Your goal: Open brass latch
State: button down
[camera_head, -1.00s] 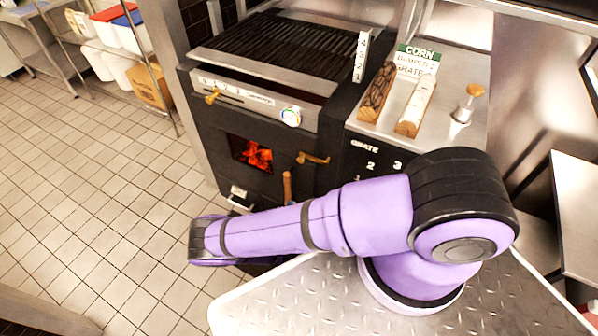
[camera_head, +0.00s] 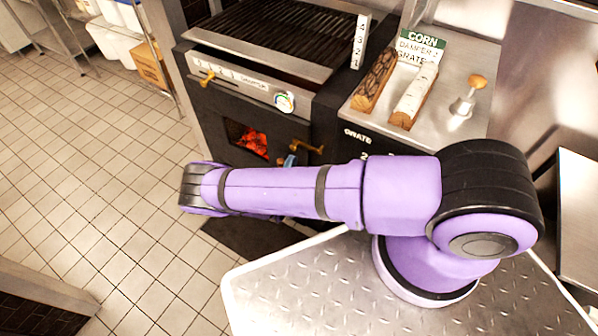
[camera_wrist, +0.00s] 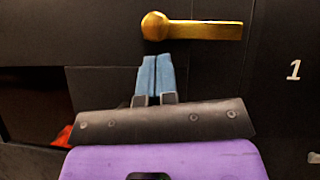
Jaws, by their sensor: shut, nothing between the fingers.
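The brass latch (camera_head: 308,147) is on the front of the black grill oven, right of the glowing fire window (camera_head: 249,140). In the wrist view the latch (camera_wrist: 192,28) lies level, with a round knob at its left end. My gripper (camera_wrist: 157,60) has blue fingers pressed together with nothing between them. Its tips are just below the knob end in the wrist view, with a small gap in the picture; the exact depth gap is unclear. In the head view the blue fingers (camera_head: 289,161) show just below the latch's left end, partly hidden by my arm.
A second brass handle (camera_head: 207,78) and a round dial (camera_head: 284,102) are on the panel above. Tiled floor at left is clear.

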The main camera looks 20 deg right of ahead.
jog(key=shift+w+d+r, duration=0.1)
jog(key=shift+w+r, duration=0.05)
jog(key=shift+r, duration=0.45)
jog(key=shift+w+r+m+g+h, duration=0.1)
jog(key=shift+r+m+g+h, duration=0.25)
jog(key=shift+m, duration=0.3)
jog(key=shift+w+r+m+g+h, duration=0.1)
jog(key=shift+m+g+h, duration=0.25)
jog(key=shift+m+g, duration=0.25)
jog(key=shift+w+a+r+m+g+h, duration=0.1)
jog(key=shift+r+m+g+h, duration=0.35)
jog(key=shift+m, duration=0.45)
jog(key=shift+s+a+r+m+g+h, duration=0.15)
jog(key=shift+r+m+g, duration=0.1)
jog(key=shift+m+g, duration=0.5)
jog(key=shift+w+a+r+m+g+h, duration=0.15)
jog(key=shift+r+m+g+h, duration=0.25)
jog(key=shift+m, duration=0.6)
notch_tip(320, 180, up, 8)
jog(key=m+g+y, duration=0.2)
jog(key=m+g, duration=0.9)
jog(key=m, duration=0.7)
send_over(292, 148)
jog(key=s+d, duration=0.1)
jog(key=s, duration=0.3)
jog(key=shift+s+d+r+m+y, duration=0.1)
jog(key=shift+s+d+m+y, duration=0.3)
jog(key=shift+s+m+y, duration=0.3)
jog(key=shift+w, duration=0.1)
